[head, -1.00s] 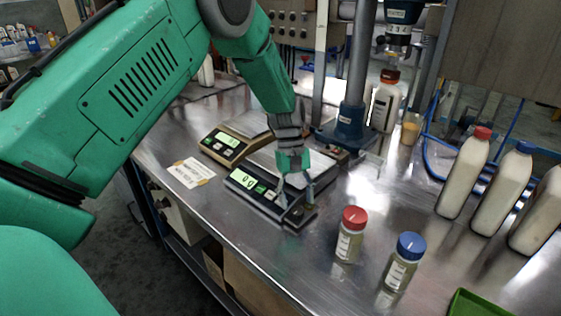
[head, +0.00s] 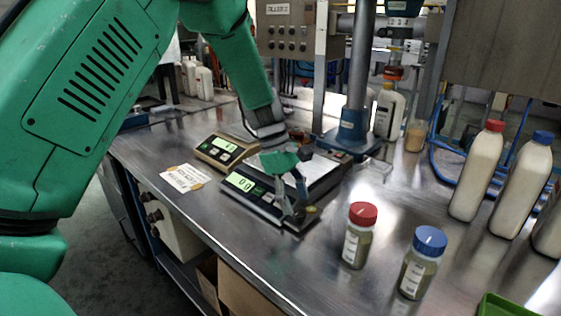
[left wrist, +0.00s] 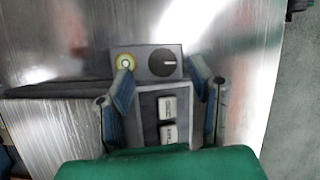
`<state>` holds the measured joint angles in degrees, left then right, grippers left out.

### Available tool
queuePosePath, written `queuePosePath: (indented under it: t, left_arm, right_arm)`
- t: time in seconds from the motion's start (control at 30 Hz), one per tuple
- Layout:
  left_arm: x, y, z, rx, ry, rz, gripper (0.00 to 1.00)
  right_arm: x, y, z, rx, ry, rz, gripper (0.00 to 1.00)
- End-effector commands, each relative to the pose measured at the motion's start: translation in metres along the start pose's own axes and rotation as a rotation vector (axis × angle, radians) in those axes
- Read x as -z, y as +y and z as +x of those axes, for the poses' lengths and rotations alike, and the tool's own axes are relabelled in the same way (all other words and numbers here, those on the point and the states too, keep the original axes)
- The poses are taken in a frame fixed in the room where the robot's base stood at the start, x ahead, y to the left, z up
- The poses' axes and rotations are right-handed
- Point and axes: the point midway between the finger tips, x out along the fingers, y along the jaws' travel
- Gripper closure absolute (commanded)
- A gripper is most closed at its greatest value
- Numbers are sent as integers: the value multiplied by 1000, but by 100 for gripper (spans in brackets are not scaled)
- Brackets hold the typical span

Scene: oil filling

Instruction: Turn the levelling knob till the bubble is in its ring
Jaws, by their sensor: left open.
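The front scale (head: 250,194), dark with a lit green display, stands near the table's front edge. In the left wrist view its end plate carries a round dark levelling knob (left wrist: 162,62) with a white pointer line, and a yellowish round bubble level (left wrist: 125,61) to the left of the knob. The bubble is too small to place against its ring. My left gripper (left wrist: 161,72) is open, its fingers on either side of the knob, the left fingertip close to the level. In the head view my left gripper (head: 296,200) is over the scale's right end.
A second, tan scale (head: 222,150) stands behind. A red-capped jar (head: 358,240) and a blue-capped jar (head: 420,268) stand to the right of the gripper. White bottles (head: 477,172) stand farther right. A paper label (head: 185,178) lies at left.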

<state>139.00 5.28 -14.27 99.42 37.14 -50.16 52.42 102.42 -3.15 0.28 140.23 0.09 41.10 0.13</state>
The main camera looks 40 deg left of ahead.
Motion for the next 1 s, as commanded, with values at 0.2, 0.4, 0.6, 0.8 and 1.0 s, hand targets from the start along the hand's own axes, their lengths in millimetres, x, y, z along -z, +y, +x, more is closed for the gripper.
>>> queuePosePath:
  t: [0.2,0.4,0.6,0.8,1.0]
  left_arm:
    - [-1,0,-48,1,0,2,52]
    - [0,0,-82,2,1,2,52]
    - [0,0,-101,4,0,2,52]
    - [0,0,-105,6,1,2,52]
    - [0,0,-105,5,1,2,52]
  right_arm:
    - [1,0,-15,0,-1,0,60]
    - [1,0,-23,0,-1,0,60]
    - [1,0,-27,0,-1,0,60]
    - [1,0,-27,0,-2,0,60]
    - [3,0,-26,0,-4,0,60]
